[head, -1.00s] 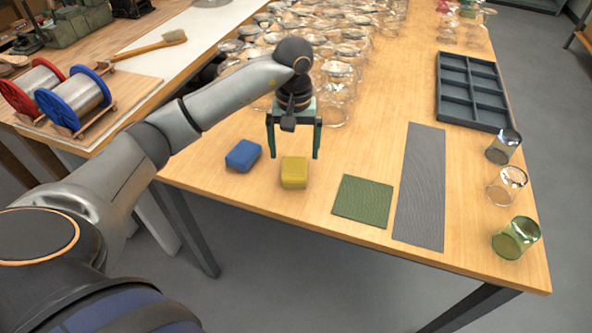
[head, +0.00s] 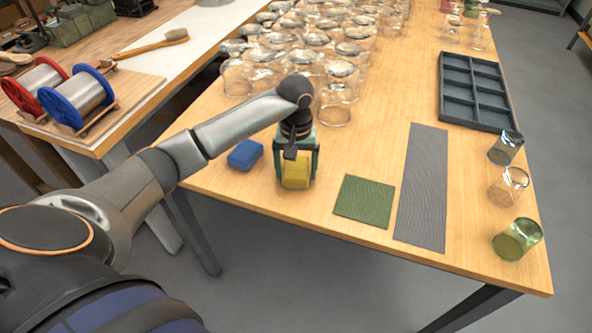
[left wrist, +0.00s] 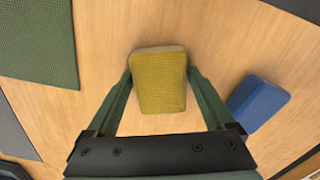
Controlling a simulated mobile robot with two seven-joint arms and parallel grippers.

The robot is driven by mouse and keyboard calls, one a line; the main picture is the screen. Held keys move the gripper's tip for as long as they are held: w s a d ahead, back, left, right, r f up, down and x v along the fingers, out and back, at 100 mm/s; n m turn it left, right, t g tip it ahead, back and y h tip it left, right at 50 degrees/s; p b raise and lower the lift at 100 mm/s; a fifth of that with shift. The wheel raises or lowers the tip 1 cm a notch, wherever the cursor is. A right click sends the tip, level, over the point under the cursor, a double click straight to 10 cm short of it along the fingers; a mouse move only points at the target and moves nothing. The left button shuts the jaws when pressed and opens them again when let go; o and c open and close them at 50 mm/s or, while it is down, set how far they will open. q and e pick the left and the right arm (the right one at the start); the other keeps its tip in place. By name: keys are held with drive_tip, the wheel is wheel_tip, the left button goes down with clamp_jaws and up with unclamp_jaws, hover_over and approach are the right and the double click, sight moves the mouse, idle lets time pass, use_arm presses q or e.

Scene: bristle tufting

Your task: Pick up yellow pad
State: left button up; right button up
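The yellow pad (head: 296,171) is a small block on the wooden table near its front edge. My left gripper (head: 297,178) points straight down over it, with one green finger on each side. In the left wrist view the fingers of my left gripper (left wrist: 160,74) lie against, or very close to, the sides of the yellow pad (left wrist: 160,84). The gripper looks shut on the pad, which still appears to be at table height. My right gripper is not in view.
A blue pad (head: 245,155) lies just left of the yellow one, also in the left wrist view (left wrist: 257,103). A green mat (head: 364,202) and grey mat (head: 422,188) lie to the right. Several glass jars (head: 335,105) stand behind. A dark compartment tray (head: 474,92) is further right.

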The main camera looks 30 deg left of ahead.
sight(296, 168)
use_arm(q)
drive_tip(key=c, duration=1)
drive_tip(key=shift+r, duration=0.1)
drive_tip(key=shift+r, duration=0.2)
wheel_tip(296, 168, up, 2)
drive_tip(key=shift+r, duration=0.2)
drive_tip(key=s+d+r, duration=0.1)
drive_tip(key=s+r, duration=0.2)
drive_tip(key=s, duration=0.1)
drive_tip(key=s+d+r, duration=0.2)
drive_tip(key=s+r, duration=0.1)
drive_tip(key=s, duration=0.2)
drive_tip(key=s+d+r, duration=0.1)
drive_tip(key=s+r, duration=0.3)
drive_tip(key=shift+s+d, duration=0.15)
drive_tip(key=shift+d, duration=0.1)
drive_tip(key=o, duration=0.8)
drive_tip(key=c, duration=0.6)
